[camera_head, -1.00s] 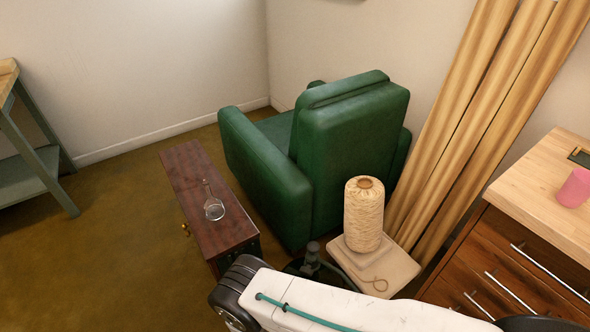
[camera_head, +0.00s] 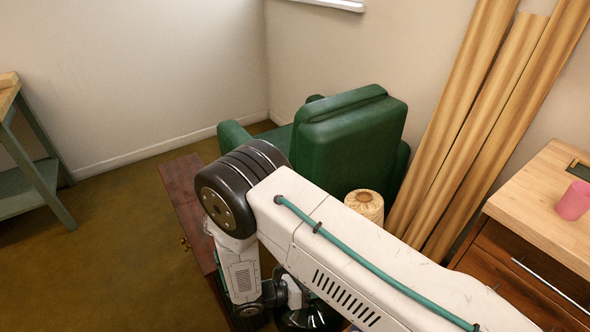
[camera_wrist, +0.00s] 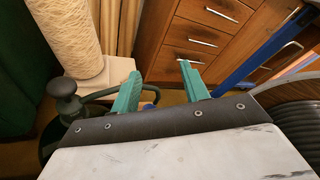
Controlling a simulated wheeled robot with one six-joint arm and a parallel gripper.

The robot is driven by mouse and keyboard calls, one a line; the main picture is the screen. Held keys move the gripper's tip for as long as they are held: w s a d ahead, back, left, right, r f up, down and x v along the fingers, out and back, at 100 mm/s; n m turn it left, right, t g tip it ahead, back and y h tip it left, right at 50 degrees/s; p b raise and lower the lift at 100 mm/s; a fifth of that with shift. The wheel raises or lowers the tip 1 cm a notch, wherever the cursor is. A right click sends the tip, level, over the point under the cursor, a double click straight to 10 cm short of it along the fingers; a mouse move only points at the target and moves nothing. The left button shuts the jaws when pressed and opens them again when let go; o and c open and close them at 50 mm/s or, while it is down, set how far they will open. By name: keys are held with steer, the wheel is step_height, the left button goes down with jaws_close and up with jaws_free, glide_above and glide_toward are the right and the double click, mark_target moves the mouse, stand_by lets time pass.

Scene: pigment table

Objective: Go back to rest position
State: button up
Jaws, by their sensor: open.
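My gripper (camera_wrist: 160,86) shows in the wrist view with its two teal fingers spread apart. It is open, and nothing is between the fingers. It points toward the floor area in front of a wooden drawer cabinet (camera_wrist: 200,42). In the head view my raised white arm crosses the lower middle and hides the gripper's fingers.
A dark red chest (camera_head: 183,190) and green armchair (camera_head: 350,135) stand behind my arm. The drawer cabinet holds a pink cup (camera_head: 574,200). Open floor (camera_head: 110,240) lies left.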

steer(key=s+d+r+m+g+y, duration=0.2)
steer(key=d+r+m+g+y, duration=0.15)
steer(key=r+m, duration=0.7)
steer(key=s+d+r+m+g+y, duration=0.1)
steer(key=d+r+m+g+y, duration=0.3)
steer(key=r, duration=1.2)
steer(key=s+d+r+m+t+y, duration=0.2)
steer(key=s+d+r+m, duration=0.4)
steer(key=r, duration=0.4)
steer(key=s+d+r+m+t+y, duration=0.2)
steer(key=s+d+r+m+y, duration=0.3)
steer(key=r, duration=0.5)
steer(key=s+d+m, duration=0.1)
steer(key=s+m, duration=0.1)
steer(key=s, duration=0.1)
steer(key=shift+s+t, duration=0.2)
steer(key=shift+t, duration=0.15)
